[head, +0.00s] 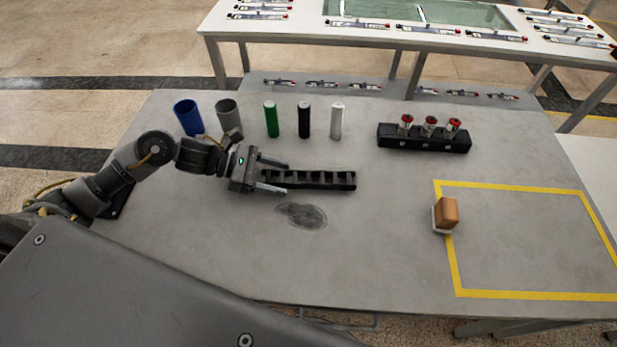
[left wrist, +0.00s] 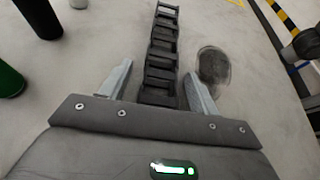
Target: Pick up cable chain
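The black cable chain (head: 318,180) lies on the grey table, stretched out from left to right. My left gripper (head: 287,176) is open at its left end, with one finger on each side of the chain. In the left wrist view the chain (left wrist: 162,50) runs away from the palm between the two spread fingers of the gripper (left wrist: 158,85). Gaps show between the chain and both fingers. The chain's near end is close to the palm. My right gripper is not in view.
Blue (head: 188,117) and grey (head: 229,115) cups and green (head: 271,119), black (head: 304,119) and white (head: 337,121) cylinders stand behind the gripper. A black rack (head: 424,138) holds red-topped parts. A brown block (head: 446,212) sits by the yellow outline (head: 530,295). A dark patch (head: 302,215) marks the table.

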